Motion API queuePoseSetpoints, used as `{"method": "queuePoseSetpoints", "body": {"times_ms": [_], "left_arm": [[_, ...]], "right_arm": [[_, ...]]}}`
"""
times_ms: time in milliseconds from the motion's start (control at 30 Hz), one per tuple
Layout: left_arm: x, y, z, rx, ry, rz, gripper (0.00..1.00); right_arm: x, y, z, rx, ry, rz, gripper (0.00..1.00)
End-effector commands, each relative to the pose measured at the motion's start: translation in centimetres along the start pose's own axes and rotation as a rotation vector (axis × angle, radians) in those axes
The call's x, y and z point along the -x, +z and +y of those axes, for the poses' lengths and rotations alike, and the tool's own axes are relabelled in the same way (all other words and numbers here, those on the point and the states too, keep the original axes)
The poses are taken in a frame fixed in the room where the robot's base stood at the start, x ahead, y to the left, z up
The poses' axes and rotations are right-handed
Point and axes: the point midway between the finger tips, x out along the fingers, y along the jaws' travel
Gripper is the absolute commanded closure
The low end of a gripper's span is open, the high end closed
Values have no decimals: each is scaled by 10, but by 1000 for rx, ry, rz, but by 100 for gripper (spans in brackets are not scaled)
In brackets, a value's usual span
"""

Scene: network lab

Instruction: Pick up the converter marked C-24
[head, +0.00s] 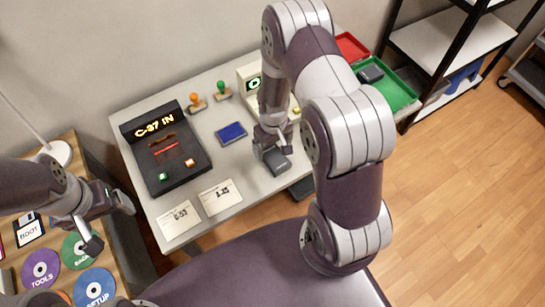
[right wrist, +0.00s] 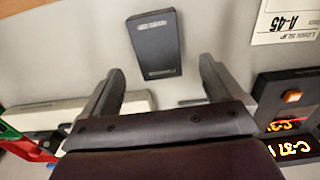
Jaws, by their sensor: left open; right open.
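A dark grey box-shaped converter (head: 277,161) lies near the right front edge of the white table. It also shows in the right wrist view (right wrist: 154,45), with small pale labels too blurred to read, so I cannot tell whether it is C-24. My right gripper (head: 266,142) is right at it in the head view. In the right wrist view my right gripper (right wrist: 158,72) is open, and the converter lies just beyond and between the fingertips, not gripped. Another dark box (head: 370,73) sits in the green tray. My left gripper (head: 107,224) is open and empty, above the wooden desk.
A black console (head: 170,158) lit "C-37 IN" stands on the table (head: 212,128). A blue pad (head: 231,133), orange stamp (head: 196,101), green stamp (head: 221,89) and paper slips (head: 180,220) lie around. Red (head: 350,47) and green (head: 397,92) trays are at the right. Discs (head: 94,287) lie on the desk.

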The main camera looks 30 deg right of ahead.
Motion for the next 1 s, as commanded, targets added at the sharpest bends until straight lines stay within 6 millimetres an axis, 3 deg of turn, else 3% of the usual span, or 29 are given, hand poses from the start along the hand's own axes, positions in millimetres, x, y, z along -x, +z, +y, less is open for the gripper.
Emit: {"method": "queuePoseSetpoints", "body": {"times_ms": [300,567,600,800,1000], "left_arm": [[11,-1,0,0,0,0,11],[10,-1,0,0,0,0,11],[10,-1,0,0,0,0,11],[10,-1,0,0,0,0,11],[11,-1,0,0,0,0,11]], "right_arm": [[-49,8,2,0,-1,-3,6],[-58,6,2,-1,0,1,6],[-58,6,2,-1,0,1,10],[-58,7,2,-1,0,0,72],[-57,6,2,-1,0,1,73]]}}
